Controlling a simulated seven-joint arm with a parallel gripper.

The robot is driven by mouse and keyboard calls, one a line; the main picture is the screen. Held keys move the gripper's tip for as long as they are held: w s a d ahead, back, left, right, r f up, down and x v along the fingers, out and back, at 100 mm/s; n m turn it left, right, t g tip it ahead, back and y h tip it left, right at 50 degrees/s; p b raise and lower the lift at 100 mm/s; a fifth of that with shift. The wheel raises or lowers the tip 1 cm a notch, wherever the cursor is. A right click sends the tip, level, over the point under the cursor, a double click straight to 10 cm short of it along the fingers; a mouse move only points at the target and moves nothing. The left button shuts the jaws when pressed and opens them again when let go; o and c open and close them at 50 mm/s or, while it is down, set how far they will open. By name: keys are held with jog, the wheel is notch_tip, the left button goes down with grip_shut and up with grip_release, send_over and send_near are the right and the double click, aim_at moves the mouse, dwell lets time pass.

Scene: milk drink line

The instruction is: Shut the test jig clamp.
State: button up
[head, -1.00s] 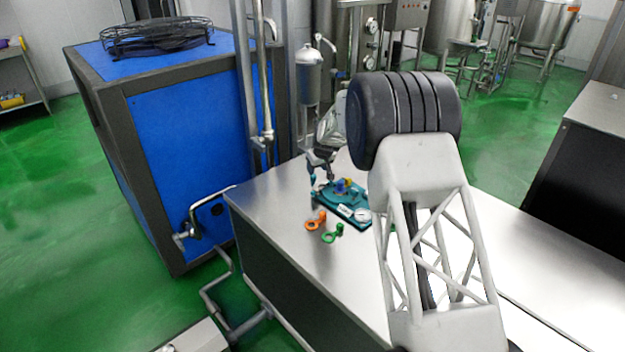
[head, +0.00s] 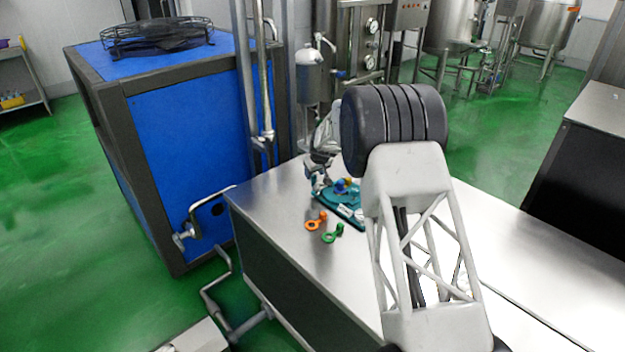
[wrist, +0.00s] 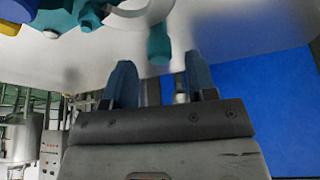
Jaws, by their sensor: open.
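The test jig (head: 352,212) is a teal plate with blue and yellow parts, lying on the steel table. My arm hides its right end in the head view. In the wrist view a teal rounded bar (wrist: 159,44), which looks like the clamp handle, reaches down toward the gap between my fingertips. My gripper (wrist: 159,62) is open, with one finger on each side of the bar's end. I cannot tell whether either finger touches it. In the head view my gripper is small and partly hidden at the jig's far left end. The clamp's position is unclear.
An orange ring-ended piece (head: 315,222) and a green one (head: 332,234) lie on the steel table (head: 285,240) in front of the jig. A blue cabinet (head: 185,140) stands to the left, with vertical pipes beside it. The table's front left is clear.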

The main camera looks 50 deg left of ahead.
aim_at(314, 175)
jog(key=shift+x, duration=2.4)
jog(key=shift+c, duration=0.5)
grip_shut()
